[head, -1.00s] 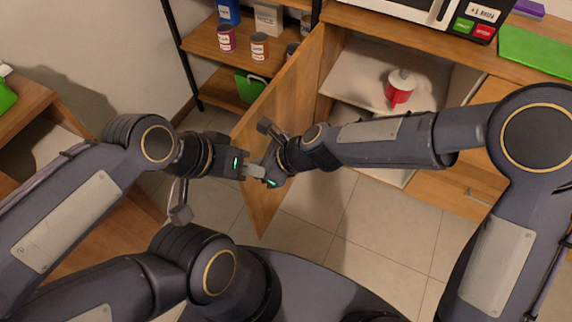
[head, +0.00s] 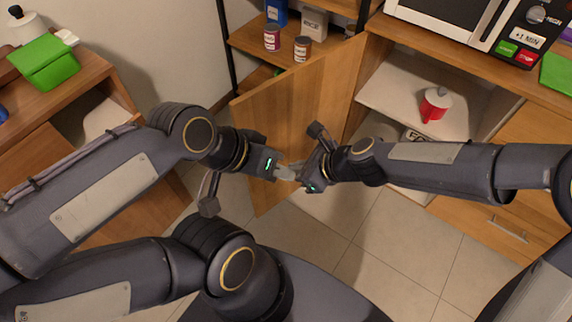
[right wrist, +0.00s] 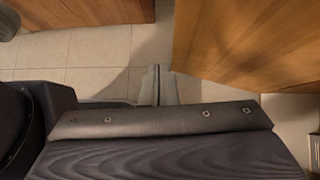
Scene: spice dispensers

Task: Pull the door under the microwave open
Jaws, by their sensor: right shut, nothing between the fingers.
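The wooden door (head: 300,107) under the microwave (head: 455,18) stands wide open, swung out to the left of the cabinet. Its inner face and the shelf inside show. My left gripper (head: 287,172) is in front of the door's lower part; its fingers overlap my right gripper in the picture, so I cannot tell if they are apart. My right gripper (head: 296,178) is shut and empty, near the door's inner face. In the right wrist view its closed fingers (right wrist: 158,84) are just left of the door's edge (right wrist: 240,45), apart from it.
A red pot with a white lid (head: 434,104) stands on the cabinet shelf (head: 390,88). A shelf rack with jars (head: 272,38) is behind the door. The tiled floor (head: 390,235) in front is clear.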

